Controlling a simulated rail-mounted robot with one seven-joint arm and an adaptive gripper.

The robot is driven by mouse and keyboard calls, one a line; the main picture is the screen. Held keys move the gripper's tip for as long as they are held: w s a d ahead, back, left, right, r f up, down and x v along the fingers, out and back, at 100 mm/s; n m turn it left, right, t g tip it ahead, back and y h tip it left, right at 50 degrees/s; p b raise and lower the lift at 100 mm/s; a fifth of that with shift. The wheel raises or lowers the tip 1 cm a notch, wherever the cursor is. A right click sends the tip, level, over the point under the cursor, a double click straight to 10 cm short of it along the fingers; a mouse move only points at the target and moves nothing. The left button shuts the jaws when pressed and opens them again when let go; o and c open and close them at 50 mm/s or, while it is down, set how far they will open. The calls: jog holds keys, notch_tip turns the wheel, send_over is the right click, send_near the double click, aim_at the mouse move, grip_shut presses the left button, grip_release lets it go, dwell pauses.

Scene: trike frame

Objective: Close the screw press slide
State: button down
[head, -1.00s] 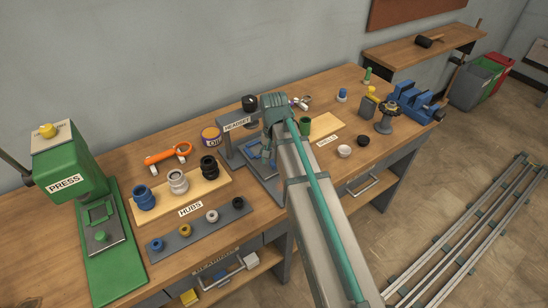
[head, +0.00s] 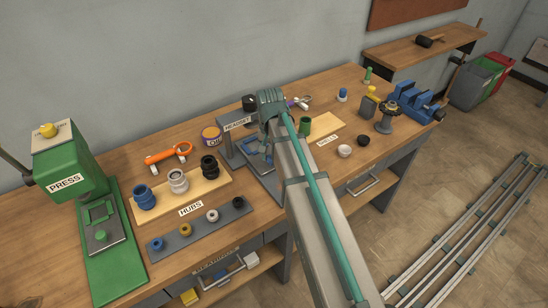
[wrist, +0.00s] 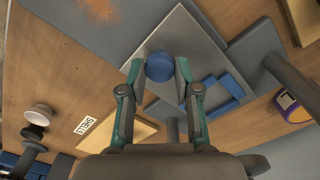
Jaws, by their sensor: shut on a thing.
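The press labelled HEADSET (head: 237,124) stands mid-bench in the head view, a grey column partly hidden by my arm. My gripper (wrist: 158,70) is shut on the blue knob, with one fingertip on each side. In the head view my arm covers most of the slide and the fingertips, so how far the slide sits in is hard to tell.
A green press (head: 72,178) with its own green-knobbed slide stands at the left. Small cups (head: 345,151) and a blue vise (head: 415,100) are right.

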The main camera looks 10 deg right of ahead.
jog(key=shift+w+a+r, duration=0.1)
jog(key=shift+w+a, duration=0.2)
jog(key=shift+w, duration=0.6)
jog(key=c, duration=0.8)
grip_release()
jog(key=shift+w, duration=0.1)
jog(key=shift+r, duration=0.1)
notch_tip(320, 180, up, 12)
jog(key=shift+f, duration=0.1)
jog(key=shift+f, duration=0.1)
